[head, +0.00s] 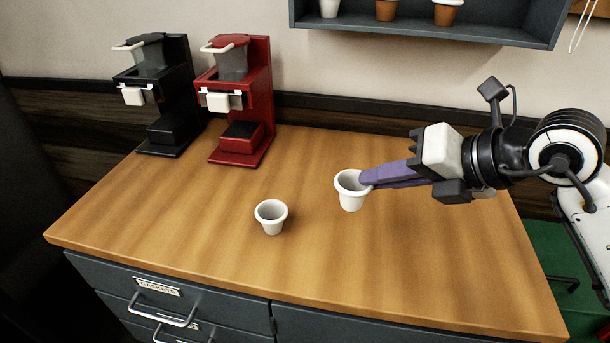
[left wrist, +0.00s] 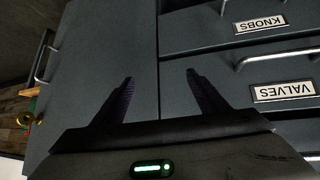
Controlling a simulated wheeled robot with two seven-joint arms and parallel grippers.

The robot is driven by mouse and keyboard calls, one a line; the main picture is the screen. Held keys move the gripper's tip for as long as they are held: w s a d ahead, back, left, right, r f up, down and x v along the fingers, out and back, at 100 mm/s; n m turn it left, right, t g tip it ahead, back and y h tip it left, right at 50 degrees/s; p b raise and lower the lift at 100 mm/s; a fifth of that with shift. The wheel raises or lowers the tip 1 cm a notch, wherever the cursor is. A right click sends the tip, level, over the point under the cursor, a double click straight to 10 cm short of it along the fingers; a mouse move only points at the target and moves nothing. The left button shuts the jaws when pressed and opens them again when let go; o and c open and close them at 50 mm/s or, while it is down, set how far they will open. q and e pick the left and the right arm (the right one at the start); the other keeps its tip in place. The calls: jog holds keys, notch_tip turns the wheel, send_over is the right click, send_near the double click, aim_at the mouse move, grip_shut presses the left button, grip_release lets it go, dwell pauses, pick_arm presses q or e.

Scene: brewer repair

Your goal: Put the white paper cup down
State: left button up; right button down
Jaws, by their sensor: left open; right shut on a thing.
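My right gripper (head: 366,179) is shut on the rim of a white paper cup (head: 350,194), its purple fingers coming in from the right. This cup is upright over the right middle of the wooden counter (head: 440,260). I cannot tell whether its base touches the wood. A second white cup (head: 271,217) stands upright on the counter, to the left and nearer the front edge, apart from the held one. My left gripper (left wrist: 160,78) is open and empty in the left wrist view, in front of the dark cabinet; it is not in the head view.
A black brewer (head: 160,100) and a red brewer (head: 240,100) stand at the back left. Labelled drawers (head: 170,310) are below the counter; the left wrist view shows KNOBS and VALVES labels (left wrist: 285,91). The counter's front right is clear.

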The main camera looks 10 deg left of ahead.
pick_arm(q)
jog(key=shift+s, duration=0.4)
pick_arm(e)
jog(key=shift+a+f, duration=0.1)
jog(key=shift+f, duration=4.75)
jog(key=shift+f, duration=0.1)
pick_arm(q)
jog(key=shift+w, duration=0.2)
pick_arm(e)
jog(key=c, duration=1.9)
grip_release()
pick_arm(q)
jog(key=shift+r, duration=0.1)
pick_arm(e)
jog(key=shift+r+p, duration=0.25)
jog(key=shift+p, duration=0.1)
jog(key=shift+d+r, duration=0.1)
jog(key=shift+d, duration=0.15)
pick_arm(q)
jog(key=shift+s+f+b, duration=0.1)
jog(key=shift+f+b, duration=0.4)
jog(key=shift+b, duration=0.1)
pick_arm(e)
jog(key=v, duration=1.1)
jog(key=shift+s, duration=0.3)
